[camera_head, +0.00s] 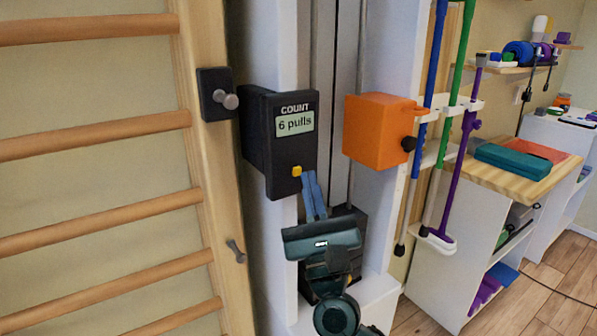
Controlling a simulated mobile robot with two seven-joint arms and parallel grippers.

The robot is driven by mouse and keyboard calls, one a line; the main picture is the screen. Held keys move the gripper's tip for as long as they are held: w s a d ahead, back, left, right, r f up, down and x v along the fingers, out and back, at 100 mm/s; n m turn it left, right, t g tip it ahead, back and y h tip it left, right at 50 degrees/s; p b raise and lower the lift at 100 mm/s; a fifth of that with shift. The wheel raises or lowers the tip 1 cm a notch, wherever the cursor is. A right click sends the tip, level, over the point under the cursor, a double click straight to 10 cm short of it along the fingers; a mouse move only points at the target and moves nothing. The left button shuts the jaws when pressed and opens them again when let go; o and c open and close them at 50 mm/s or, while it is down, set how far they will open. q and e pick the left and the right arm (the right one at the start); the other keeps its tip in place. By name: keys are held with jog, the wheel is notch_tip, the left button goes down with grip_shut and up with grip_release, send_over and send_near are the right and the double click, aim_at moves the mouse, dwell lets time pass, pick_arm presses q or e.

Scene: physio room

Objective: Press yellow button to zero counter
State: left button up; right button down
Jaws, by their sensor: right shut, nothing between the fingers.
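The counter (265,150) is a black box on the white column, reading "COUNT 6 pulls" on its display (295,122). The small yellow button (297,171) is on the lower part of its front face. My right gripper (307,176) comes up from below, with its blue fingers shut and empty. The fingertips appear just right of the yellow button, very near it; I cannot tell whether they touch it. The button is in plain sight. My left gripper is not in view.
An orange box (378,131) with a black knob is mounted right of the counter. Wooden wall bars (95,130) stand at the left. Blue, green and purple poles hang in a white rack (440,150). A wooden-topped cabinet (515,175) stands at the right.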

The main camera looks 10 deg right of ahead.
jog(key=shift+w, duration=0.1)
dwell(0.5)
jog(key=shift+w+a, duration=0.15)
jog(key=shift+w, duration=0.15)
jog(key=shift+w+a+b, duration=0.15)
jog(key=shift+w+b, duration=0.3)
dwell(0.6)
jog(key=shift+s, duration=0.15)
dwell(0.3)
jog(key=shift+s+d, duration=0.3)
jog(key=shift+s, duration=0.4)
jog(key=s, duration=0.1)
jog(key=s+d, duration=0.1)
jog(key=s, duration=0.1)
jog(key=s+p, duration=0.1)
jog(key=shift+s+d, duration=0.35)
dwell(0.4)
